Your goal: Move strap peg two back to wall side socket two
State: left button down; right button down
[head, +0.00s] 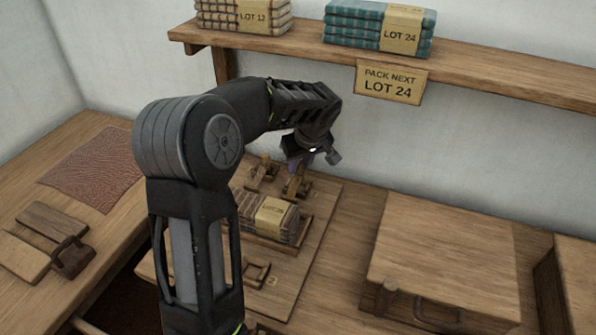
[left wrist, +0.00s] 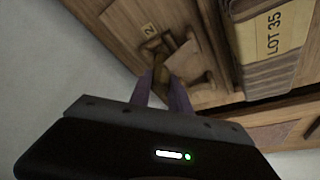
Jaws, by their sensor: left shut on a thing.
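My left gripper (head: 301,163) reaches down over the wall side of a wooden board (head: 322,205). In the left wrist view its purple fingers (left wrist: 164,88) are shut on a brown wooden peg (left wrist: 160,66). The peg's lower end is by dark wooden fittings (left wrist: 178,50) on the board, next to a tag marked 2 (left wrist: 149,30). I cannot tell whether the peg is seated in a socket or just above it. In the head view the fingers and wooden fittings (head: 297,187) overlap, and the peg is not clear. My right gripper is not in view.
A striped cloth bundle (head: 255,210) lies on the board; its LOT 35 label (left wrist: 277,32) shows in the wrist view. A shelf (head: 480,65) with folded cloth runs above. A wooden box (head: 445,250) stands to the right. A reddish cloth (head: 95,168) lies left.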

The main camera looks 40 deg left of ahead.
aim_at(298, 173)
pick_arm(q)
jog(key=shift+a, duration=0.15)
jog(key=x, duration=0.2)
jog(key=shift+f+p, duration=0.3)
jog(key=shift+f, duration=0.15)
jog(key=shift+w+f, duration=0.1)
jog(key=shift+f, duration=0.35)
jog(key=shift+f+b, duration=0.2)
jog(key=shift+b, duration=0.1)
jog(key=c, duration=1.2)
grip_release()
jog(key=shift+r, duration=0.1)
jog(key=v, duration=0.8)
